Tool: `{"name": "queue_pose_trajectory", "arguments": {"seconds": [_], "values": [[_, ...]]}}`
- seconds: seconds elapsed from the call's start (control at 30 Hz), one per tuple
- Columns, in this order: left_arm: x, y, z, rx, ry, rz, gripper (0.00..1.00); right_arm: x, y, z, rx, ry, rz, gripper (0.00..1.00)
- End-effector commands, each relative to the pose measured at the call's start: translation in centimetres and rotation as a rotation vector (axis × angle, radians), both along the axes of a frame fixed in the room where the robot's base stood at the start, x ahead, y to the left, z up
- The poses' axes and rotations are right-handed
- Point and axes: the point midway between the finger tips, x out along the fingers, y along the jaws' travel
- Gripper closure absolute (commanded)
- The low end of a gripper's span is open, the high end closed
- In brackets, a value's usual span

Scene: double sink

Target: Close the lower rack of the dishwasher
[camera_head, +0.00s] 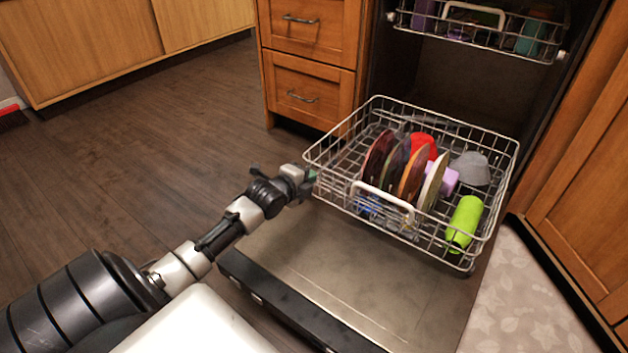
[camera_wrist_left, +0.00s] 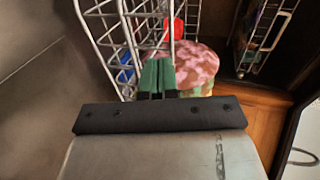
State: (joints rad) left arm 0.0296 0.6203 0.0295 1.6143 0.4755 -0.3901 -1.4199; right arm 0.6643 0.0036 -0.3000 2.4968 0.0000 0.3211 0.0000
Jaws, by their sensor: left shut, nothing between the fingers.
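The lower rack (camera_head: 326,179) is a white wire basket, pulled out over the open dishwasher door (camera_head: 330,265). It holds several upright plates (camera_head: 412,170), a green cup (camera_head: 464,222) and a grey bowl (camera_head: 470,168). A white handle (camera_head: 384,196) is on its front side. My left gripper (camera_head: 311,177) is at the rack's left front corner; whether it touches the wire is unclear. In the left wrist view its green fingertips (camera_wrist_left: 157,76) are together and empty, close to the rack's wires (camera_wrist_left: 110,40). My right gripper is not in view.
The upper rack (camera_head: 478,30) is partly out above, with items in it. Wooden drawers (camera_head: 310,60) stand left of the dishwasher and a wooden cabinet (camera_head: 575,190) right. A patterned mat (camera_head: 520,300) lies at right.

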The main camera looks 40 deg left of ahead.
Motion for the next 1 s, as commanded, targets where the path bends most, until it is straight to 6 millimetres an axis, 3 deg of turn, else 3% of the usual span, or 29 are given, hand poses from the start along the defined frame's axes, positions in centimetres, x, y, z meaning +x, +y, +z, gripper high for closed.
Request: {"name": "queue_pose_trajectory", "arguments": {"seconds": [0.07, 0.3, 0.77, 1.0], "values": [[0.9, 0.0, -0.3, -0.002, -0.002, 0.0, 1.0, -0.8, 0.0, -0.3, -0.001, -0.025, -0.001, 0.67], [2.5, 0.1, -0.1, -0.001, 0.001, -0.001, 1.0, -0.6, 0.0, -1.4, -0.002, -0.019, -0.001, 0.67], [2.7, 0.0, 0.1, -0.001, 0.001, -0.001, 1.0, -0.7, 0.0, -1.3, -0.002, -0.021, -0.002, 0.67], [4.3, -1.6, 0.3, -0.004, 0.0, -0.002, 1.0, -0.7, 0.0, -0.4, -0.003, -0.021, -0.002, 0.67]]}}
